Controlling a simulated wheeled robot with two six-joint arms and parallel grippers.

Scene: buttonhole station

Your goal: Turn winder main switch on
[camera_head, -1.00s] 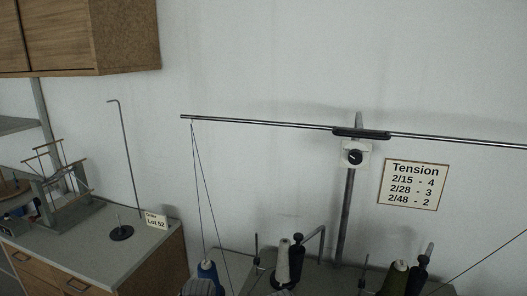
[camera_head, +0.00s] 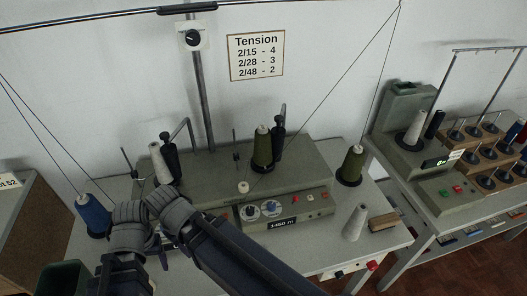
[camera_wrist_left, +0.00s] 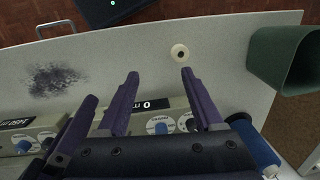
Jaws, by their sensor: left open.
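The winder (camera_head: 215,175) is a long grey machine on a pale table, with thread cones around it. Below the table's front edge sit a dark control on a white plate (camera_head: 338,274) and a red control (camera_head: 372,265); I cannot tell which is the main switch. My left arm reaches across the winder's left front. In the left wrist view my left gripper (camera_wrist_left: 159,74) is open and empty above the table, between the dial panels and the front edge.
A blue cone (camera_head: 94,216) stands at the left, near a dark green bin (camera_head: 63,280). A pale cone (camera_head: 356,222) and a wooden block (camera_head: 383,222) stand at the table's right front. Another grey machine (camera_head: 440,190) stands on a separate table at the right. Threads run overhead.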

